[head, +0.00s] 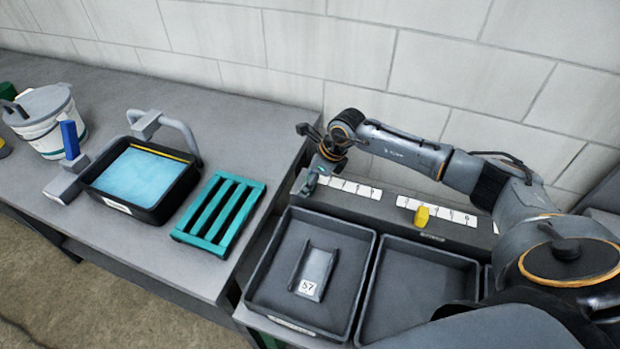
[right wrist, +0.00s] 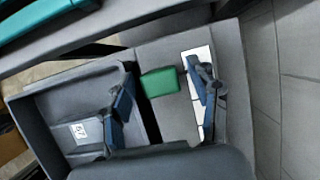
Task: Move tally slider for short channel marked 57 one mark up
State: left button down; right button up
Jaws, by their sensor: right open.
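The short channel marked 57 (head: 316,270) lies in the left grey bin (head: 257,289); its 57 label also shows in the right wrist view (right wrist: 79,131). A dark ledge behind the bins carries a white numbered strip (head: 347,187). My right gripper (head: 322,150) is open above that end. In the wrist view its fingers (right wrist: 163,93) stand apart either side of the slider. My left gripper is not in view.
A yellow slider (head: 421,215) stands on a second numbered strip behind the middle bin (head: 417,252). On the left table are a teal slatted rack (head: 219,211), a black tray with a blue surface (head: 141,212) and a white bucket (head: 45,127). A block wall stands behind.

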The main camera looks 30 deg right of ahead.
grip_shut()
jog(key=shift+s+d, duration=1.4)
jog(key=shift+s, duration=0.2)
grip_release()
jog(key=shift+w+a, duration=0.1)
jog(key=shift+w, duration=0.05)
jog(key=shift+r, duration=0.1)
jog(key=v, duration=1.2)
